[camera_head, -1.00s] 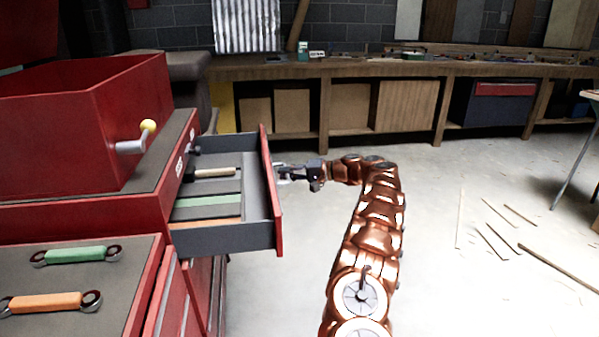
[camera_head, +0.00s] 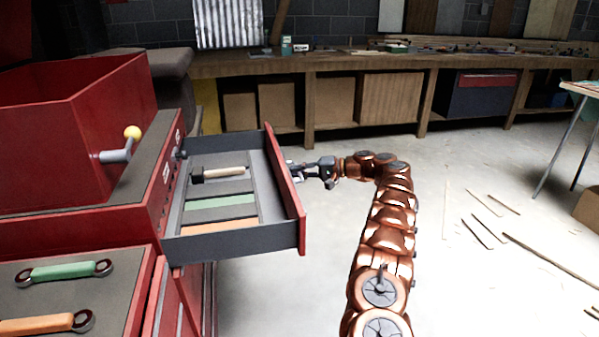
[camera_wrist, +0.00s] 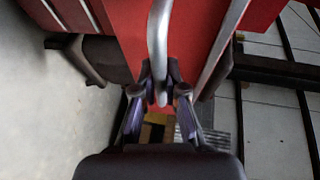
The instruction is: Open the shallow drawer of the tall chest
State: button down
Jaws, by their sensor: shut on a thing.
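The shallow drawer (camera_head: 283,190) of the tall red chest (camera_head: 140,218) stands pulled well out, with its red front facing right. Inside lie a hammer (camera_head: 222,173) with a pale handle and green and orange items in grey compartments. My gripper (camera_head: 293,173) is at the outer side of the drawer front. In the wrist view my gripper (camera_wrist: 160,97) is shut on the curved metal handle (camera_wrist: 157,45), with a finger on each side. The red drawer front (camera_wrist: 125,25) fills the top of that view. In the head view the handle is mostly hidden behind the drawer front.
On the left, a grey top (camera_head: 60,300) holds a green wrench (camera_head: 65,271) and an orange wrench (camera_head: 45,323). A wooden workbench (camera_head: 350,65) runs along the back wall. Wood strips (camera_head: 550,257) lie on the floor at right. The floor right of my arm is mostly clear.

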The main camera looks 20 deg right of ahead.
jog(key=c, duration=1.2)
grip_release()
jog(key=shift+d, duration=0.1)
jog(key=v, duration=1.2)
